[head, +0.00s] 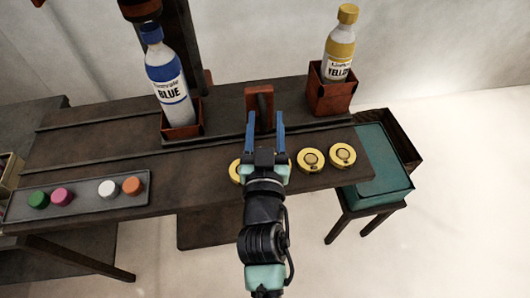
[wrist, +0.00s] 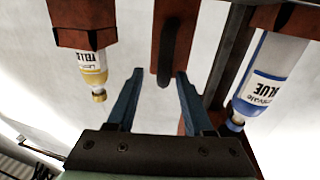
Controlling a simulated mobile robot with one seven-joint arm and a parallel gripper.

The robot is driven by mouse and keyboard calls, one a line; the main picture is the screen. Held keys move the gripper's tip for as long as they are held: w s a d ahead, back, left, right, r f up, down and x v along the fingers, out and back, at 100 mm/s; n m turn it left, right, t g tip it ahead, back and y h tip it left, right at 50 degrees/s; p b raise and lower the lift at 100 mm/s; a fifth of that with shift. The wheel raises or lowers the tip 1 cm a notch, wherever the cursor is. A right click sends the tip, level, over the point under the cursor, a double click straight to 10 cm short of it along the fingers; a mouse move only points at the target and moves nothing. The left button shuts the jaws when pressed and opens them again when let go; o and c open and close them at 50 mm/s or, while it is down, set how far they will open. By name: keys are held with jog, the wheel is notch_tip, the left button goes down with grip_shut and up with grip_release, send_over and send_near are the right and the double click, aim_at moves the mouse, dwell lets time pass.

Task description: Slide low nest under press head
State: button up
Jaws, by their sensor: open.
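A low orange-brown nest (head: 182,131) holds the blue-capped bottle (head: 168,80) upright. The press head (head: 140,10) shows just above that bottle's cap; I cannot tell if they line up. A taller orange-brown nest (head: 331,97) to the right holds the yellow bottle (head: 340,50). A reddish upright handle (head: 259,97) stands between the nests. My gripper (head: 265,118) is open, its blue fingers pointing at the handle. In the wrist view, the handle (wrist: 174,40) lies ahead between the open fingertips (wrist: 160,75); I cannot tell if they touch it.
A grey tray (head: 90,209) with several coloured caps lies on the table's left. Yellow round pieces (head: 311,160) lie at the front edge beside my gripper. A teal bin (head: 370,165) stands on the right. The bench (head: 185,178) between tray and gripper is clear.

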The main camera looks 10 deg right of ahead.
jog(key=s+a+b, duration=0.1)
jog(key=s+a, duration=0.1)
jog(key=s, duration=0.8)
jog(key=shift+b, duration=0.35)
jog(key=shift+r, duration=0.15)
jog(key=w+r+t, duration=0.2)
jog(key=r, duration=0.5)
jog(key=w+r+t, duration=0.1)
jog(key=w+r, duration=0.2)
jog(key=r, duration=0.4)
jog(key=s+a+r+n+t+y+p, duration=0.1)
jog(key=r+p, duration=0.7)
jog(key=r, duration=1.5)
jog(key=s+a+r+n+t+y+p, duration=0.1)
jog(key=s+a+r+t+p, duration=0.3)
jog(key=r, duration=1.9)
jog(key=s+t+y+p, duration=0.1)
jog(key=p, duration=0.3)
jog(key=shift+s+r+t, duration=0.2)
jog(key=shift+r+t, duration=0.05)
jog(key=shift+t, duration=0.15)
